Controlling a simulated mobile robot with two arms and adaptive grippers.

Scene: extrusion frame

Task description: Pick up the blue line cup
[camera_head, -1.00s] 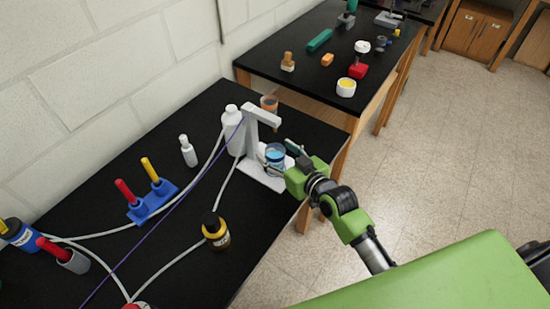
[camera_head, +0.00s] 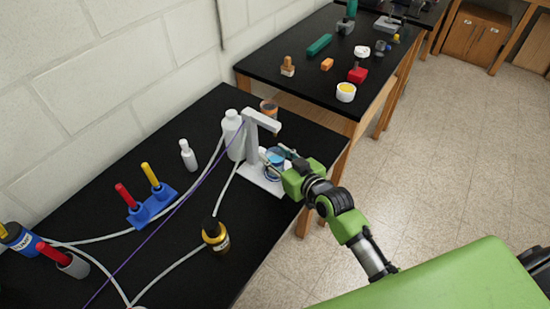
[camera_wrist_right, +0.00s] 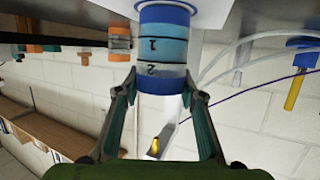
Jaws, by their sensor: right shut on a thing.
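The blue line cup (camera_head: 275,156) stands under the arm of a white stand, at the stand's white base (camera_head: 257,174). In the right wrist view the cup (camera_wrist_right: 163,48) is clear with blue bands, dark lines and the marks 1 and 2; it appears upside down there. My right gripper (camera_head: 277,160) reaches in from the right, with its fingers on both sides of the cup. In the wrist view the right gripper (camera_wrist_right: 161,88) is shut on the cup near its blue end band. Whether the cup touches the base is unclear. My left gripper is not in view.
The white stand (camera_head: 252,143) rises close beside the cup. A white bottle (camera_head: 233,136) and an orange cup (camera_head: 269,106) are behind it. A dark bottle (camera_head: 215,236) stands at the front. Pale tubing crosses the black table. A second table (camera_head: 300,70) holds several objects.

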